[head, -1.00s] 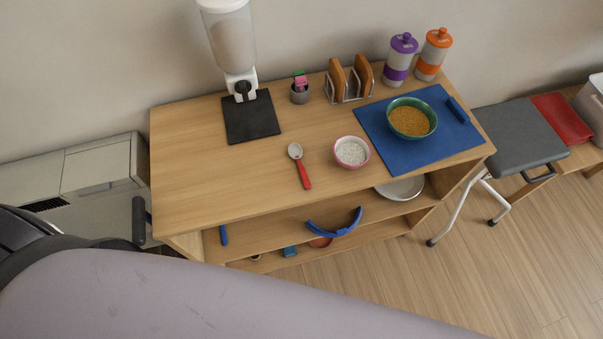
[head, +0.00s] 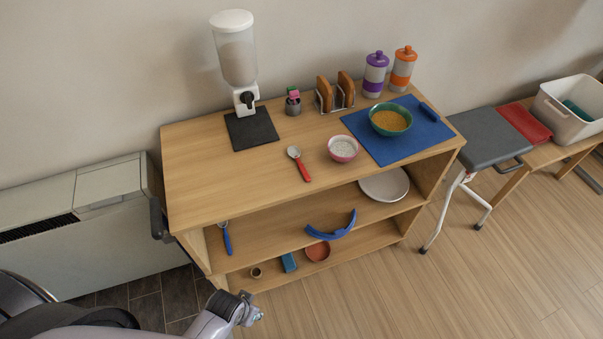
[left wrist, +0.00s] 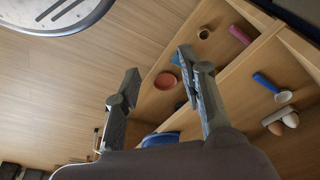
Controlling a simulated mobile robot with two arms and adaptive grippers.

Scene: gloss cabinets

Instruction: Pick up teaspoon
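A spoon with a red handle (head: 300,165) lies on the cabinet top, left of the small pink bowl. A second spoon with a blue handle (head: 226,238) lies on the middle shelf at the left; it also shows in the left wrist view (left wrist: 265,83). I cannot tell which one is the teaspoon. My left gripper (head: 248,311) is low in front of the cabinet, below and apart from both spoons. In the left wrist view its two fingers (left wrist: 160,62) are spread with nothing between them. My right gripper is in no view.
The wooden cabinet (head: 215,200) has open shelves holding a blue curved object (head: 332,228), a reddish bowl (head: 318,252) and a plate (head: 384,186). On top are a cereal dispenser (head: 238,60), bowls, a blue mat (head: 405,150) and bottles. The floor right of my gripper is clear.

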